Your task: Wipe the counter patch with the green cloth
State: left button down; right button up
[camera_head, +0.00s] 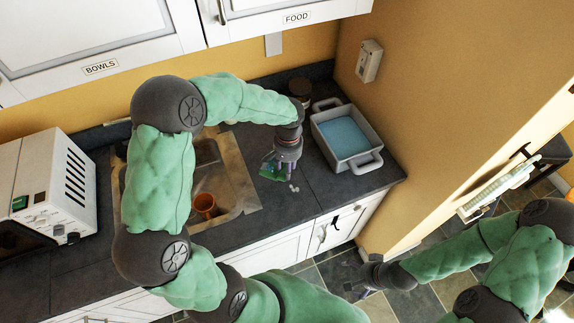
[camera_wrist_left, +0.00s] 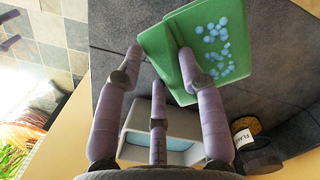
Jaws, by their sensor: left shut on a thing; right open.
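My left gripper (camera_head: 281,168) reaches down over the dark counter (camera_head: 270,215), right of the sink. It is shut on the green cloth (camera_head: 272,173), low over the counter; whether the cloth touches it is hard to tell. A few small pale spots (camera_head: 294,188) lie on the counter just beside the cloth. In the left wrist view the green cloth (camera_wrist_left: 165,48) sits at the fingers, and several pale blue dots (camera_wrist_left: 215,45) show against green. My right gripper (camera_head: 362,283) is open and empty, low in front of the cabinets, away from the counter.
A grey tub (camera_head: 361,160) with blue inside stands right of my left gripper, with a dark jar (camera_head: 300,87) behind it. The sink (camera_head: 240,183) holds an orange-brown cup (camera_head: 204,204). A white microwave (camera_head: 45,190) stands left. Wall cabinets hang above.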

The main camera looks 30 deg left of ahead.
pick_arm(q)
jog(key=shift+f+b, duration=2.6)
jog(key=shift+f, duration=0.9)
jog(key=shift+f, duration=0.15)
jog(key=shift+f+b, duration=0.35)
jog(key=shift+f+b, duration=0.8)
jog(key=shift+f, duration=0.25)
